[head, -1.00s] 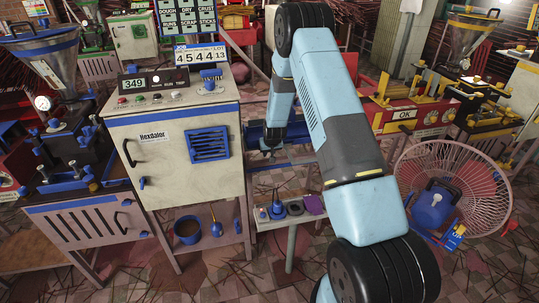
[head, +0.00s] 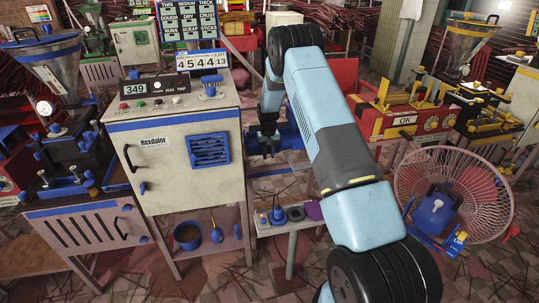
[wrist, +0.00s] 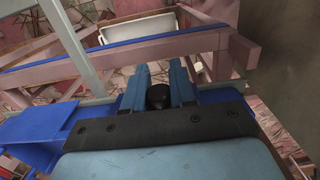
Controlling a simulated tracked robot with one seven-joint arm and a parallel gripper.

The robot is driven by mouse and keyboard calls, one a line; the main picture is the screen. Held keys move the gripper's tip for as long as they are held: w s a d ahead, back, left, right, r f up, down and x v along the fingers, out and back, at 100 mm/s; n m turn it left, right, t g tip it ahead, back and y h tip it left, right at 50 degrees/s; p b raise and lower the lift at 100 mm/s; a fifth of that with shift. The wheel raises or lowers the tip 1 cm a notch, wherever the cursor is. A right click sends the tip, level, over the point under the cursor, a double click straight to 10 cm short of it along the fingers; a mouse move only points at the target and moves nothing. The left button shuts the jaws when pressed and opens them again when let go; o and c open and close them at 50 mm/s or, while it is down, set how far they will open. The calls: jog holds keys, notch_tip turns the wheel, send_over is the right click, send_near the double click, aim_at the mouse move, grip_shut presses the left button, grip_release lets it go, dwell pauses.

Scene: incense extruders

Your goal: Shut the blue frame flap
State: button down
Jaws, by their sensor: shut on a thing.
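Behind the cabinet in the head view, a blue part (head: 290,136), which looks like the blue frame flap, sits on the pinkish frame stand and is partly covered by my arm. My gripper (head: 264,146) is beside it, close to the cabinet's right edge. In the wrist view, the two blue fingers of my gripper (wrist: 158,77) stand on either side of a dark rounded knob (wrist: 158,96) and are shut on it. A blue panel (wrist: 35,128) shows at lower left there. How the knob joins the flap, and the flap's exact angle, are hidden.
The white cabinet (head: 175,190) stands close left of my gripper. A narrow table with switches (head: 290,220) is below it. A pale tray (wrist: 137,28) lies beyond the fingers.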

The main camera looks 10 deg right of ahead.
dwell(0.4)
jog(key=c, duration=0.9)
grip_release()
jog(key=shift+c, duration=0.2)
jog(key=r, duration=1.2)
jog(key=shift+w, duration=0.4)
jog(key=shift+r, duration=0.8)
